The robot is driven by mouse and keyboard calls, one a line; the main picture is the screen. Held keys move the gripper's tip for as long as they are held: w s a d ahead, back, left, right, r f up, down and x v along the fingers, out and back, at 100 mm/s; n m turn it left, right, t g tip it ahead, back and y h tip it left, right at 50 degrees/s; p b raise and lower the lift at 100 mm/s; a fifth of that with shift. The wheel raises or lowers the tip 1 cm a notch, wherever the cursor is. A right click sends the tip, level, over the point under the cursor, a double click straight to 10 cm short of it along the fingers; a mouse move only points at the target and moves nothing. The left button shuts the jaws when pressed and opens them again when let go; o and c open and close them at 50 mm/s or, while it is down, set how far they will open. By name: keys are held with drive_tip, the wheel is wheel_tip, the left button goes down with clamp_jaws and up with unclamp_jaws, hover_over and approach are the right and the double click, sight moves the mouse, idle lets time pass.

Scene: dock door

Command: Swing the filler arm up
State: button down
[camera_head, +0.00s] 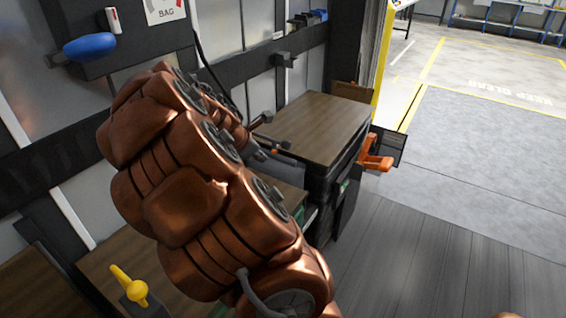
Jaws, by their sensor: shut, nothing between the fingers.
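A blue rounded handle (90,47) sticks out from a dark wall panel (140,42) at the upper left, below a card marked BAG (165,10). I cannot tell for sure whether this handle belongs to the filler arm; no other part is clearly that arm. My copper-coloured arm fills the middle of the view and hides much behind it. My gripper (279,147) shows only in part beyond the arm, in front of the wooden-topped cabinet and well to the right of the blue handle. It is shut and empty.
A cabinet with a wooden top (316,127) stands along the wall, with an orange part (377,155) at its right side. The grey floor (440,250) at the right is clear.

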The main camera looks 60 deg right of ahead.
drive_tip(key=w+d+f+n+h+b, duration=0.1)
drive_tip(key=w+d+f+n+b, duration=0.1)
drive_tip(key=d+f+n, duration=0.3)
drive_tip(key=shift+w+d+f, duration=0.4)
drive_tip(key=shift+d+f, duration=0.25)
drive_tip(key=shift+d, duration=0.6)
drive_tip(key=x, duration=0.9)
drive_tip(key=shift+w+d+f, duration=0.1)
drive_tip(key=shift+d+f, duration=0.15)
drive_tip(key=shift+d, duration=0.05)
drive_tip(key=shift+d+r, duration=0.2)
drive_tip(key=shift+d, duration=0.1)
drive_tip(key=shift+w+d+r+p, duration=0.1)
drive_tip(key=shift+d+r, duration=0.15)
drive_tip(key=shift+r, duration=0.25)
drive_tip(key=shift+d+r+p, duration=0.1)
drive_tip(key=shift+d+r, duration=0.1)
drive_tip(key=shift+r, duration=0.35)
drive_tip(key=shift+d+r+p, duration=0.1)
drive_tip(key=shift+d+r, duration=0.15)
drive_tip(key=shift+r, duration=0.25)
